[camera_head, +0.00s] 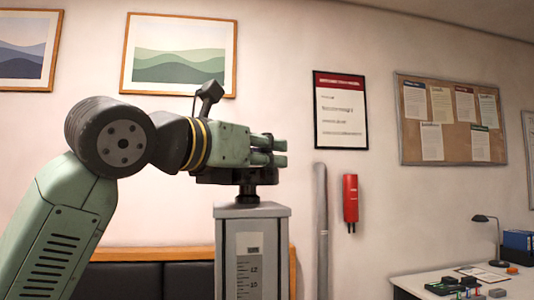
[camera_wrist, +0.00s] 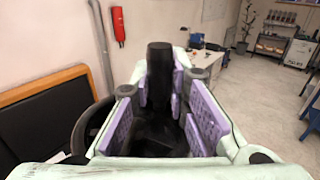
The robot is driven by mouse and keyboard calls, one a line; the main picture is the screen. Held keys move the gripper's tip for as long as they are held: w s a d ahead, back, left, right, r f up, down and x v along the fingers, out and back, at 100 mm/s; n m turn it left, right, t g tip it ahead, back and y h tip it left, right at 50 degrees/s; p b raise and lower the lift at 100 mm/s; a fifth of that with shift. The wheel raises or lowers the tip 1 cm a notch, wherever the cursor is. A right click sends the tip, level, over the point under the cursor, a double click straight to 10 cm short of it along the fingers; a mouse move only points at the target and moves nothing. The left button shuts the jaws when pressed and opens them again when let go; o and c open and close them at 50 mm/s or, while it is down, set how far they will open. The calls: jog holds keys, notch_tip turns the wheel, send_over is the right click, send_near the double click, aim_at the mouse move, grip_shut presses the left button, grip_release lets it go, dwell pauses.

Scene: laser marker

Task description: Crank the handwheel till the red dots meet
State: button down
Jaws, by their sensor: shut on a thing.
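The handwheel (camera_head: 232,177) is black and sits on top of a grey column (camera_head: 225,240) with a ruled scale on its front. In the head view my gripper (camera_head: 276,151) reaches in from the left at the wheel's height and hides part of it. In the wrist view my gripper (camera_wrist: 172,115) has its purple pads closed on the wheel's upright black handle (camera_wrist: 160,70). A curved part of the wheel rim (camera_wrist: 82,125) shows to the left of the fingers. No red dots show in either view.
A desk (camera_head: 440,282) with a lamp (camera_head: 492,235) and small items stands at the right. A red wall phone (camera_head: 350,198) and a grey vertical pipe (camera_head: 321,230) are behind the column. A dark padded bench (camera_head: 130,280) is behind at the left. Open floor (camera_wrist: 255,85) shows in the wrist view.

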dwell(0.4)
jog(key=m+g+h, duration=0.1)
jog(key=g+h, duration=0.1)
jog(key=m+g+h, duration=0.1)
jog(key=m+g, duration=0.1)
jog(key=shift+s+a+m+h, duration=0.1)
jog(key=shift+s+m+h, duration=0.2)
jog(key=shift+s+h, duration=0.1)
jog(key=m+g+h, duration=0.1)
jog(key=m+g, duration=0.1)
jog(key=g, duration=0.1)
jog(key=s+m+g+h, duration=0.1)
jog(key=m+g, duration=0.1)
jog(key=g, duration=0.2)
jog(key=shift+a+m+h, duration=0.2)
jog(key=shift+m+h, duration=0.1)
jog(key=m+g, duration=0.1)
jog(key=g, duration=0.1)
jog(key=m+g, duration=0.2)
jog(key=s+m+g, duration=0.1)
jog(key=g, duration=0.1)
jog(key=shift+a+r+g, duration=0.1)
jog(key=shift+a+g, duration=0.25)
jog(key=shift+g, duration=0.05)
jog(key=shift+s+a+m+g+y, duration=0.15)
jog(key=shift+m+g+y, duration=0.25)
jog(key=shift+m+g, duration=0.5)
jog(key=shift+a+m+g+y, duration=0.2)
jog(key=shift+m+g+y, duration=0.2)
jog(key=shift+m+g, duration=0.5)
